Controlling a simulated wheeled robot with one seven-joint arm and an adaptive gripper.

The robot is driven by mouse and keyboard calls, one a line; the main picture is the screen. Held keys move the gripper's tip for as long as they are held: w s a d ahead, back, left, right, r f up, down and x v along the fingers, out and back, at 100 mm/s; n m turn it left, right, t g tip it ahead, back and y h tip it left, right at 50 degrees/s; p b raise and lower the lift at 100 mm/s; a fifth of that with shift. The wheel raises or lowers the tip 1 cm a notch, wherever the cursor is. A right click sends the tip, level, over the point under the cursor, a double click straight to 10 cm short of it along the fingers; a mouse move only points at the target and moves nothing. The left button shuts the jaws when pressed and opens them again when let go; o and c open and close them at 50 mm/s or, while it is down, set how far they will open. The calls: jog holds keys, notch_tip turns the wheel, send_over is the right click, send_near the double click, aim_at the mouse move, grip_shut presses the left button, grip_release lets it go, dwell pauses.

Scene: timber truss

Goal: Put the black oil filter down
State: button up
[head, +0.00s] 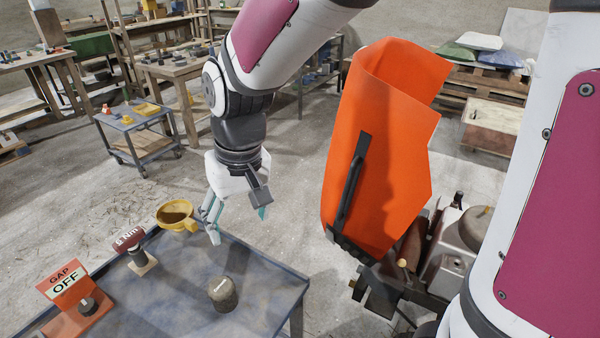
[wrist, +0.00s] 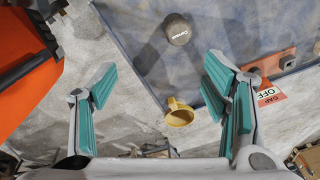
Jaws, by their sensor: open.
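The black oil filter (head: 222,293) is a short, dark grey-black cylinder standing on the blue-grey table top near its front right part. It also shows in the wrist view (wrist: 178,29), at the top middle, with light lettering on it. My gripper (head: 238,222) hangs past the table's far edge, behind the filter and apart from it. In the wrist view my gripper (wrist: 160,80) has its teal-padded fingers spread wide, with nothing held between them.
On the table (head: 190,265) are a yellow cup (head: 177,216), a red-headed "Nm" tool (head: 128,242) and a GAP OFF sign (head: 66,284) on an orange block. A tall orange panel (head: 375,150) stands right of my arm. A small cart (head: 137,130) is behind.

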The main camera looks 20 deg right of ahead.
jog(key=s+d+r+m+t+h, duration=0.1)
jog(key=s+d+r+t, duration=0.2)
jog(key=s+d+r, duration=0.7)
jog(key=s+d, duration=0.1)
jog(key=s, duration=0.3)
jog(key=shift+d+m+t, duration=0.3)
jog(key=shift+d+m, duration=0.05)
jog(key=shift+m, duration=0.05)
jog(key=shift+r, duration=0.1)
jog(key=shift+c, duration=0.6)
